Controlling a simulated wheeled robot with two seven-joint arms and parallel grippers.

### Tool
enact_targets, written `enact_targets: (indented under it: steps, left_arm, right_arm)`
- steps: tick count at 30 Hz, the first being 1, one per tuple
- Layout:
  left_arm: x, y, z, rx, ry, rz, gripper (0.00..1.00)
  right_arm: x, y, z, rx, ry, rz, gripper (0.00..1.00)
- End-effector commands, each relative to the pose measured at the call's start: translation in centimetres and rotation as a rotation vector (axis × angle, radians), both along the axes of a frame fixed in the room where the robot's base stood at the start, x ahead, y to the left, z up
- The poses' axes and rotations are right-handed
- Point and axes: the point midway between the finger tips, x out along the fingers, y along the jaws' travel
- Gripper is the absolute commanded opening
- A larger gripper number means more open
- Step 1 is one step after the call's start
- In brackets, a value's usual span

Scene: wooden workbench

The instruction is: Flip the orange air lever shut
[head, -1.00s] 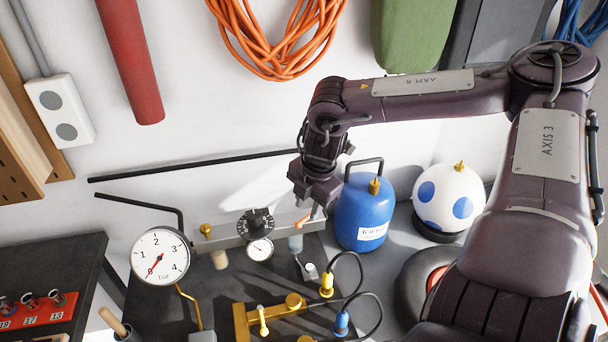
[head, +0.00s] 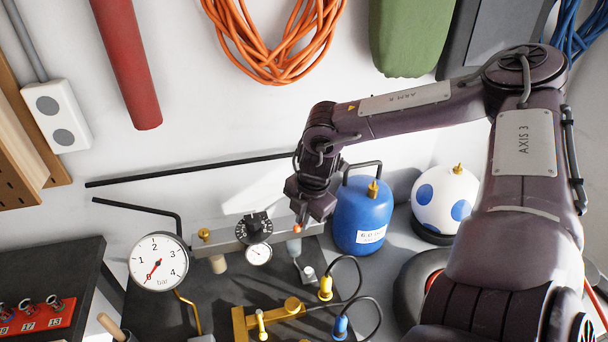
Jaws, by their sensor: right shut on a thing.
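The orange air lever (head: 297,229) is at the right end of a grey metal bar, above a clear bowl (head: 294,247). Only a small orange part of it shows; the rest is hidden by my right gripper. My right gripper (head: 304,222) reaches down from above and is shut on the lever. The grey bar (head: 222,240) also carries a black dial (head: 253,228) and a small round gauge (head: 258,254). My left gripper is not in view.
A large pressure gauge (head: 159,262) stands at left, its red needle near the low end. A blue tank (head: 361,222) stands close to the right of my gripper, with a white blue-spotted ball (head: 444,200) beyond. Yellow and blue hose connectors (head: 325,288) are in front.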

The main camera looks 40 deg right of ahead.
Motion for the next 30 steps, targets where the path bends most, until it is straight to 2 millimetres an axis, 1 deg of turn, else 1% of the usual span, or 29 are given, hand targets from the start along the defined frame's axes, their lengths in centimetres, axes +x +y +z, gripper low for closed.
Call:
enact_targets:
  steps: [8, 14, 20, 30]
  left_arm:
    - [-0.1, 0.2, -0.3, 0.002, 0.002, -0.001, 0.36]
    - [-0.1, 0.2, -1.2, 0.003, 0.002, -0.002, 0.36]
    - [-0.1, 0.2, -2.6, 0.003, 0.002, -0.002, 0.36]
    - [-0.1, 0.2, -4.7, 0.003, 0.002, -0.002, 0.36]
  right_arm:
    - [0.0, 0.0, 0.0, 0.001, -0.001, 0.017, 0.00]
    - [-0.2, -0.1, -0.1, 0.001, -0.003, 0.093, 0.00]
    - [-0.7, -0.3, -0.2, 0.001, -0.004, 0.241, 0.00]
    - [-1.8, -1.0, -0.2, 0.000, -0.002, 0.562, 0.00]
